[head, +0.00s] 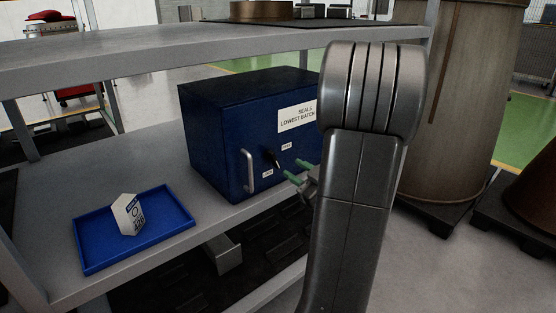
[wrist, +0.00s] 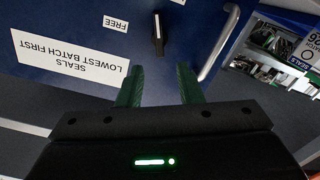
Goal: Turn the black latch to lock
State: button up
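The black latch (head: 274,158) is on the front of the blue cabinet (head: 222,150), between the cabinet's silver handle and the small FREE label (head: 286,146). A second small label (head: 267,173) sits below the latch, its text too small to read surely. In the wrist view, which is upside down, the latch (wrist: 158,36) stands upright in the picture beyond the fingertips. My gripper (head: 298,172) has green fingers apart with nothing between them. It is in front of the cabinet, to the right of the latch and apart from it. The wrist view also shows the open gripper (wrist: 161,78).
The silver handle (head: 249,171) projects from the cabinet front beside the latch. A blue tray (head: 92,254) holding a white labelled item (head: 128,214) lies to the left on the grey shelf (head: 62,182). The upper shelf (head: 150,56) passes above the cabinet.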

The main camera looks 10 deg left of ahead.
aim_at(275, 157)
jog(key=x, duration=0.8)
jog(key=shift+c, duration=0.2)
grip_shut()
